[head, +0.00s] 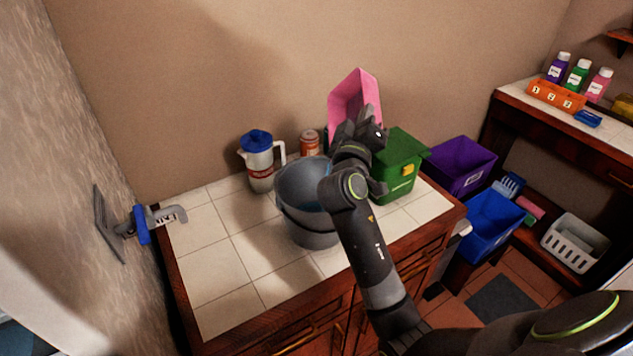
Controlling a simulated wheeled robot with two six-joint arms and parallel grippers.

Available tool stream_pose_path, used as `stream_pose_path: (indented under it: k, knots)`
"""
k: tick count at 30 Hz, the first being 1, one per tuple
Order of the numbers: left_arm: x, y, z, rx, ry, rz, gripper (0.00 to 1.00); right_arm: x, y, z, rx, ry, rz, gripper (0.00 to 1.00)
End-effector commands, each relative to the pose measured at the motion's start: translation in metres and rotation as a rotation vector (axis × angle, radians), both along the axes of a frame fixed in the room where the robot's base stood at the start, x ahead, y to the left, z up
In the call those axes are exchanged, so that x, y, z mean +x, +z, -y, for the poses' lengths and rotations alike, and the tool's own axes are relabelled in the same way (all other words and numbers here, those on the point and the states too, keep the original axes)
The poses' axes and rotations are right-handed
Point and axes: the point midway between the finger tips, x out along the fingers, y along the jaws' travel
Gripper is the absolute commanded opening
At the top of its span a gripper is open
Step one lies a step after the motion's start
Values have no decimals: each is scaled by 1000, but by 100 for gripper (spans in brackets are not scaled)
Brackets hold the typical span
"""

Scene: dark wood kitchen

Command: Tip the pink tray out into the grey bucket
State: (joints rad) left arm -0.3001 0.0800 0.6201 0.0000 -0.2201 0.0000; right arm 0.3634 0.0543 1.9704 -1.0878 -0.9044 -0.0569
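The pink tray (346,96) is held up above the back of the counter, steeply tilted with its open side facing me. My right gripper (362,126) is at its lower edge and appears shut on it; the fingertips are partly hidden by my own wrist. No contents can be made out in the tray. The grey bucket (303,205) stands upright on the tiled counter, below and to the left of the tray. My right forearm covers the bucket's right side, and its inside shows only in part. My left gripper is not in view.
A jug with a blue lid (261,166) and an orange can (309,143) stand behind the bucket. A green bin (401,167) is close on its right. A blue-handled fixture (141,224) juts from the left wall. The counter's front left (222,299) is clear.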

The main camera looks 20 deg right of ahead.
Motion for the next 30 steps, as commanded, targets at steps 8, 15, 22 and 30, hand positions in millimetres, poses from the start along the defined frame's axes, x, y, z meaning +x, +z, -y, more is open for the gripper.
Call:
stream_pose_path:
  k: [8, 15, 22, 30]
  knots:
    - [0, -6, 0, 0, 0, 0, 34, 1, -1, -6, -41, 0, -5, 0]
    - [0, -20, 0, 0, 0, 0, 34, 2, -8, -19, -143, 0, -18, 0]
    - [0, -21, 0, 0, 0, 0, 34, 3, -5, -25, -186, 0, -21, 0]
    - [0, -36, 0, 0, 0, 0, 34, 6, -4, -48, -275, 0, -33, 0]
